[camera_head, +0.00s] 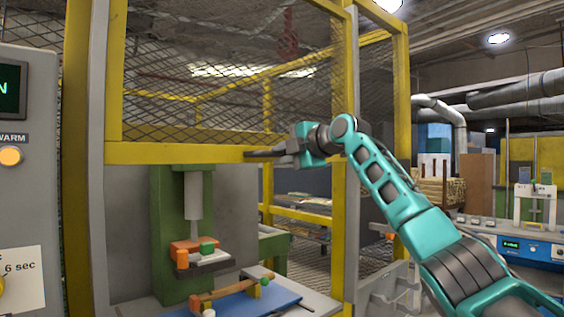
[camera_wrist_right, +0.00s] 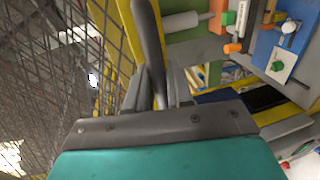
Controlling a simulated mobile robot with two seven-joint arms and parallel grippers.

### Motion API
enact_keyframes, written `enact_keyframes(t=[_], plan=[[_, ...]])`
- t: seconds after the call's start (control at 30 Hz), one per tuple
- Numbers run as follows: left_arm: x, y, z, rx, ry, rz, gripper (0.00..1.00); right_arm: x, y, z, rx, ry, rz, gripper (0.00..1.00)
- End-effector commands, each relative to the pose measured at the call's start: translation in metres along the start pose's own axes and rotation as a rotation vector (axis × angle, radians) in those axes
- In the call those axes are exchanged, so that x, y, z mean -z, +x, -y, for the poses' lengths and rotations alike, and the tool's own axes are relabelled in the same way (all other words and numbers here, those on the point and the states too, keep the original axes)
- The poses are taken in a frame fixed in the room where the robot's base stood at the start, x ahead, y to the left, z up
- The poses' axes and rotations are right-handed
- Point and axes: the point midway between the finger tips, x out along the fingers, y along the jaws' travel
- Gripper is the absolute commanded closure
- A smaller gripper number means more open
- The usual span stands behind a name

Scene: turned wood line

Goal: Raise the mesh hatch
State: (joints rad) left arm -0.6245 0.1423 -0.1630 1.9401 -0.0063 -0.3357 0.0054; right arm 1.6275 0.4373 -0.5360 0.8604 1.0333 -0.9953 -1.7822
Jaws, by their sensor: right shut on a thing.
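The mesh hatch (camera_head: 180,152) is a yellow frame with dark wire mesh, and its lower rail runs across the cage front at mid height. Below the rail the front is open and the green press shows. A dark grey handle bar sticks out at the rail; it shows in the right wrist view (camera_wrist_right: 148,40) running between the fingers. My right gripper (camera_head: 278,153) is shut on this handle, at the right part of the rail; its fingers also show in the right wrist view (camera_wrist_right: 160,88). My left gripper is not in view.
The green press (camera_head: 170,230) stands inside the cage, with a blue tray (camera_head: 250,303) bearing a wooden part in front. A grey control panel (camera_head: 28,190) is close at left.

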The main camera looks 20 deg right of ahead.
Motion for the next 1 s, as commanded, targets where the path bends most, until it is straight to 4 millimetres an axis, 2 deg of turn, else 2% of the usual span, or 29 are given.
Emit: enact_keyframes(t=[0.17, 0.2, 0.37, 0.63, 0.77, 0.87, 1.0], plan=[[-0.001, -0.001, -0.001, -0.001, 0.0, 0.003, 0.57, 0.0, 0.001, 0.001, 0.001, 0.0, 0.0, 1.0], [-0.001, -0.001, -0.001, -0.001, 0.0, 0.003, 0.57, 0.0, 0.001, 0.001, 0.002, 0.0, 0.0, 0.77], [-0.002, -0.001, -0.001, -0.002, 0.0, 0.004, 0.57, 0.0, 0.001, 0.001, 0.002, 0.0, 0.0, 0.61], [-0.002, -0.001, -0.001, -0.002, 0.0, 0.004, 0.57, 0.0, 0.0, 0.001, 0.002, 0.0, 0.0, 0.6], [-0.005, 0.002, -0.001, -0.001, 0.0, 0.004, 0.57, -0.001, -0.007, 0.002, 0.001, -0.001, 0.0, 0.6], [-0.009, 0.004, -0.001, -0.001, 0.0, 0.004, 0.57, -0.001, -0.02, 0.003, 0.0, -0.003, 0.001, 0.6], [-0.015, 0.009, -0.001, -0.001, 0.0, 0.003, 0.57, -0.001, -0.046, 0.003, -0.001, -0.002, 0.002, 0.6]])
